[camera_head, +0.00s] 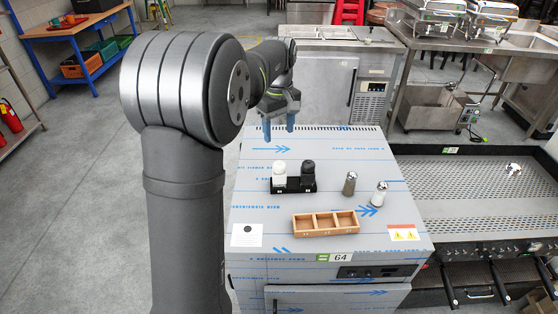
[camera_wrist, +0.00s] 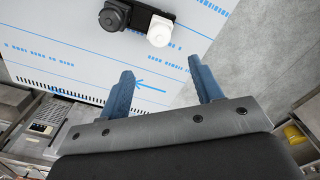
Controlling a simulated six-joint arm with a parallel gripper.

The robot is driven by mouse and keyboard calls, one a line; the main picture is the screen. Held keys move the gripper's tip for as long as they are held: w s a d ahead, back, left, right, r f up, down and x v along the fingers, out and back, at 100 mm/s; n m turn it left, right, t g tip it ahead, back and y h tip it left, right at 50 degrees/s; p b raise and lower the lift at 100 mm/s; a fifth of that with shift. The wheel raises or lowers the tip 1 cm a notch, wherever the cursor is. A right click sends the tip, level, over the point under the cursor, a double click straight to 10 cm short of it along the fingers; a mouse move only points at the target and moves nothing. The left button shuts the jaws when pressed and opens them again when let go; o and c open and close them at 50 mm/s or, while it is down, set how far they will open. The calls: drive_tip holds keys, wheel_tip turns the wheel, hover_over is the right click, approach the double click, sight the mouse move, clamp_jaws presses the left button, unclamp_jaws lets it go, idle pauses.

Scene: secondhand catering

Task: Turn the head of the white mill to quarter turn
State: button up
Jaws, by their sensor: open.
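The white mill (camera_head: 279,175) stands upright beside a black mill (camera_head: 308,174) in a dark holder (camera_head: 293,187) on the steel counter top (camera_head: 260,217). In the wrist view the white mill (camera_wrist: 160,31) shows from above, next to the black mill (camera_wrist: 115,15). My gripper (camera_head: 280,130) is at the far edge of the counter, behind and above the mills. It also shows in the wrist view (camera_wrist: 164,88), with its blue fingers wide apart and nothing between them. The gripper is apart from the white mill. I cannot make out any mark on the mill's head.
Two shakers, one dark-bodied (camera_head: 350,183) and one white (camera_head: 380,194), stand right of the mills. A wooden tray with three compartments (camera_head: 325,223) lies in front. A ribbed griddle (camera_head: 470,205) adjoins on the right. The counter's far part is clear.

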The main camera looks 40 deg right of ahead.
sight(279, 163)
wheel_tip(279, 163, down, 12)
drive_tip(key=shift+r, duration=0.15)
drive_tip(key=shift+c, duration=0.5)
drive_tip(key=c, duration=0.9)
